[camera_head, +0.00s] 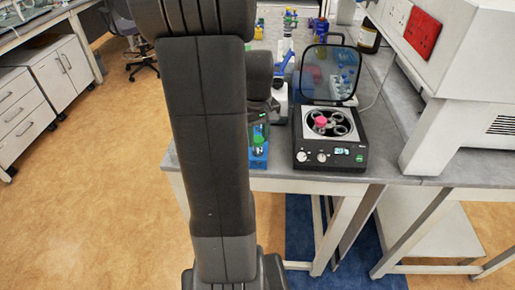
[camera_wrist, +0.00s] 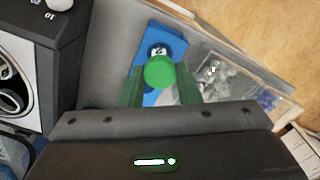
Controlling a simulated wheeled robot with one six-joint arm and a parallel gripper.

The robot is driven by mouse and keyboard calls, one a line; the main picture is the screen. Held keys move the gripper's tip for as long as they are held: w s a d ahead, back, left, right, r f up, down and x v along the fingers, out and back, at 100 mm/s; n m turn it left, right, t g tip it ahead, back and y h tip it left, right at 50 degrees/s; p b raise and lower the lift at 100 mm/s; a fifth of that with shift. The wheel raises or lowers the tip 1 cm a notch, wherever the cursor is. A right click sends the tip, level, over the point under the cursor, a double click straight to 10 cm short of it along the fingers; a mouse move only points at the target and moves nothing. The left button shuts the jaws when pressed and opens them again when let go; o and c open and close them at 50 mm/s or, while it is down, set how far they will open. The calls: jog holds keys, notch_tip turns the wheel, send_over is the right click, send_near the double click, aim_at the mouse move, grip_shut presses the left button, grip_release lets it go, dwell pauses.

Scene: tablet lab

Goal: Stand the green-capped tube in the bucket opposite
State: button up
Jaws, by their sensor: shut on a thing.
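The green-capped tube shows in the wrist view as a round green cap (camera_wrist: 160,72) between the two fingers of my gripper (camera_wrist: 160,86), which is shut on it. In the head view the tube (camera_head: 258,146) is upright at the blue rack (camera_head: 259,162), left of the centrifuge; my arm hides part of this area. I cannot tell whether the tube's lower end is still in the rack. The centrifuge (camera_head: 331,152) has its lid (camera_head: 330,72) open. A pink-capped tube (camera_head: 320,122) stands in one bucket of its rotor (camera_head: 341,130); other buckets look empty.
A microscope (camera_head: 282,88) stands behind the rack. A large white machine (camera_head: 465,90) is at the right of the bench. A clear tray (camera_wrist: 235,80) of small items lies beside the rack in the wrist view. Bottles stand at the back.

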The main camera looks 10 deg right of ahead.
jog(key=shift+r, duration=0.15)
jog(key=shift+r+p, duration=3.15)
jog(key=shift+r, duration=0.5)
notch_tip(320, 180, up, 7)
jog(key=p, duration=0.4)
jog(key=shift+f, duration=0.2)
jog(key=w+d, duration=0.3)
jog(key=d, duration=1.1)
jog(key=w+d, duration=0.3)
jog(key=d, duration=1)
jog(key=shift+w+d, duration=0.15)
jog(key=shift+d, duration=0.2)
